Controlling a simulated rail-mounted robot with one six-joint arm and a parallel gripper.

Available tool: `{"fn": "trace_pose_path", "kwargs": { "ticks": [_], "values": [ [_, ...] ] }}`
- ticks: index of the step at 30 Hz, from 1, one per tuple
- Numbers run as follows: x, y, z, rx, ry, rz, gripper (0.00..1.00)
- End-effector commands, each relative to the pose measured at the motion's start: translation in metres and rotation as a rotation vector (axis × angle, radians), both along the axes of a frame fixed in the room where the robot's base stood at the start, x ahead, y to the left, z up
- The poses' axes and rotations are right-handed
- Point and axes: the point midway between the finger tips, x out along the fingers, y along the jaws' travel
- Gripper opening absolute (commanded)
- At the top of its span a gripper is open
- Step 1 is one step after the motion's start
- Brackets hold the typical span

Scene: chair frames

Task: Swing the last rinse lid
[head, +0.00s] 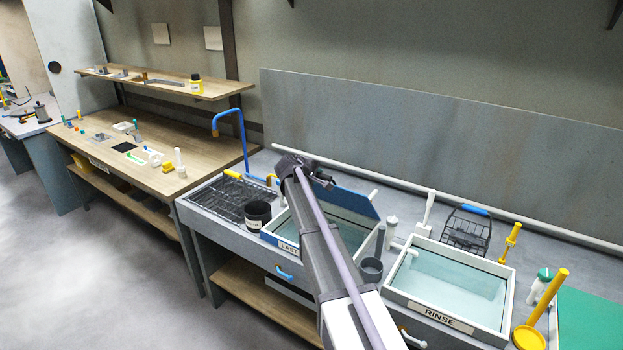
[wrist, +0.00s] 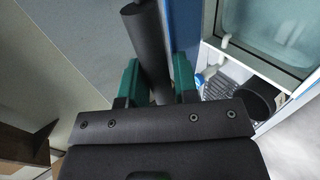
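In the wrist view the green fingers of my gripper (wrist: 155,85) sit close on both sides of a dark round bar (wrist: 147,40), which looks like the lid's handle. The lid's blue edge (wrist: 184,25) runs beside it.
The white RINSE basin (head: 449,289) stands to the right, with a wire basket (head: 467,230) behind it. A black pot (head: 257,215) and a dark drying rack (head: 232,199) are at left. A blue tap (head: 232,112) rises behind the rack. A grey cup (head: 371,270) stands between the basins.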

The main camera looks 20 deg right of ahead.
Motion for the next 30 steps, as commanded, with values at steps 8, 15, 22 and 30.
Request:
{"fn": "trace_pose_path", "kwargs": {
  "ticks": [8, 15, 22, 30],
  "values": [
    [0.0, 0.0, 0.001, 0.0, 0.0, -0.001, 0.02],
    [0.005, -0.007, 0.008, 0.0, 0.0, -0.001, 0.02],
    [0.018, -0.026, 0.022, 0.0, 0.0, -0.002, 0.02],
    [0.024, -0.035, 0.026, 0.0, 0.0, -0.002, 0.03]
  ]
}}
